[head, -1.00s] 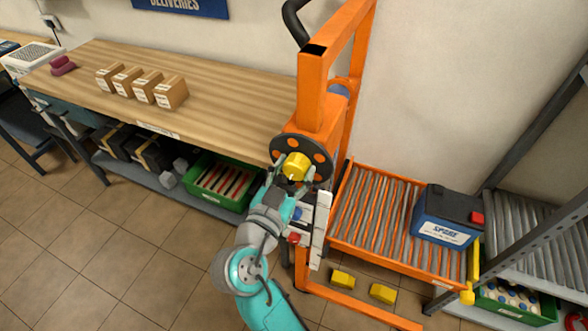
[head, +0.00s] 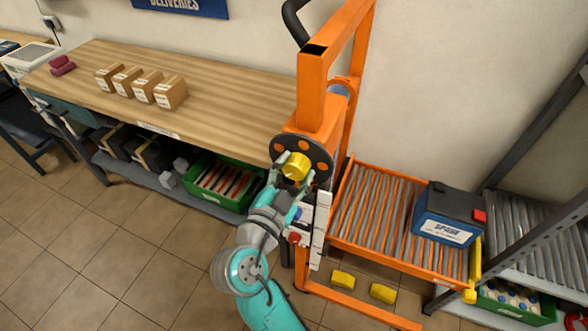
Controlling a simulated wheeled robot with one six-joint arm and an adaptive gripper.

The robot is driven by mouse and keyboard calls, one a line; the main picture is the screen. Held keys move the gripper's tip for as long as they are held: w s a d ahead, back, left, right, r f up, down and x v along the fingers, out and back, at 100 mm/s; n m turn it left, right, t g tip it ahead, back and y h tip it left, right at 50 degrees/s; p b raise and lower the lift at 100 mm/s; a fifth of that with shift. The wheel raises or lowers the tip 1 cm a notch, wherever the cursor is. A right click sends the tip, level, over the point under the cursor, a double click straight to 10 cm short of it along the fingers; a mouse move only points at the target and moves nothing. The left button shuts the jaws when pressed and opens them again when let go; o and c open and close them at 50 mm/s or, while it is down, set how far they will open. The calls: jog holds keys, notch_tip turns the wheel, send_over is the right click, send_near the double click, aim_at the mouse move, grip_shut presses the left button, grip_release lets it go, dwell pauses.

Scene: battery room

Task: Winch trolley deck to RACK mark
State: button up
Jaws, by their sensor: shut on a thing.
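The orange winch trolley (head: 313,105) stands in the middle. Its round dark winch wheel (head: 320,156) with orange holes carries a yellow crank knob (head: 296,167). My gripper (head: 289,175) is shut on the yellow knob, at the left part of the wheel. The trolley's roller deck (head: 375,215) is orange-framed and sits low at the right. A blue battery (head: 447,216) with a black top and a SPARE label rests on the deck's right end. A white scale strip (head: 320,230) runs down the mast beside my gripper; its marks are too small to read.
A wooden bench (head: 210,88) with several small boxes stands at left, a green bin (head: 222,184) under it. A roller rack (head: 535,235) with grey posts is close by the deck's right end. Yellow blocks (head: 383,293) lie below the deck. The tiled floor at front left is clear.

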jog(key=m, duration=0.6)
jog(key=shift+m, duration=0.3)
dwell(0.5)
jog(key=o, duration=1.2)
jog(key=shift+c, duration=0.2)
jog(key=v, duration=1.2)
